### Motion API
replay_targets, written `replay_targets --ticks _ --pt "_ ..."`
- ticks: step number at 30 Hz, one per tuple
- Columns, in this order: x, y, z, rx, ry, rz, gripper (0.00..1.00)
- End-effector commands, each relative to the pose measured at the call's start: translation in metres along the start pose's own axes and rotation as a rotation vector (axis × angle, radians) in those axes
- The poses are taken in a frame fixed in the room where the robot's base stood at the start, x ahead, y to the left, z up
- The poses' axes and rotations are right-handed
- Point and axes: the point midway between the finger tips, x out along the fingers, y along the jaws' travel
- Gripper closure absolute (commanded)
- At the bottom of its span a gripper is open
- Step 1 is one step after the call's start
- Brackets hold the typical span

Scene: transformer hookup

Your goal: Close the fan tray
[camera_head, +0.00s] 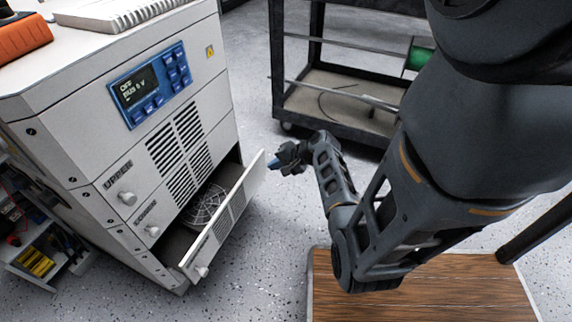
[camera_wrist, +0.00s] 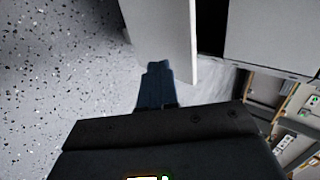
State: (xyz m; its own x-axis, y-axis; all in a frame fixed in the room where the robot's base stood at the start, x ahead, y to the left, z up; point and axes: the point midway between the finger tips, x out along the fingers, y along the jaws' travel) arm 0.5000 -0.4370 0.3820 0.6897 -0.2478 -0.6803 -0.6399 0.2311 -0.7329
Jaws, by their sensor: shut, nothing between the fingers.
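The fan tray (camera_head: 226,220) is the lowest drawer of a pale cabinet and stands pulled out. Its white front panel has a vent and a round knob (camera_head: 202,271) near its left end. A round fan guard (camera_head: 209,207) shows inside behind the panel. My gripper (camera_head: 273,163) is shut and empty, just outside the panel's right end. In the wrist view, the blue-grey fingertips (camera_wrist: 157,67) point at a pale panel (camera_wrist: 162,30), with a dark gap behind it. I cannot tell whether they touch it.
The cabinet (camera_head: 75,135) has a blue display panel (camera_head: 150,84) and upper drawers that look shut. A dark cart (camera_head: 340,105) stands behind my arm. A wooden surface (camera_head: 420,290) lies at the lower right. Speckled floor (camera_head: 265,260) is clear in front of the tray.

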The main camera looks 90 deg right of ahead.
Motion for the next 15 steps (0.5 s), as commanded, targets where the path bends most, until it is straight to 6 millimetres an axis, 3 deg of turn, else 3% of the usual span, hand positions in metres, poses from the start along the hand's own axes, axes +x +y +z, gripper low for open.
replay_targets --ticks 6,15 --pt "0.021 -0.020 0.000 -0.003 0.001 0.000 1.00" --pt "0.026 -0.027 0.000 0.000 0.001 0.000 1.00"
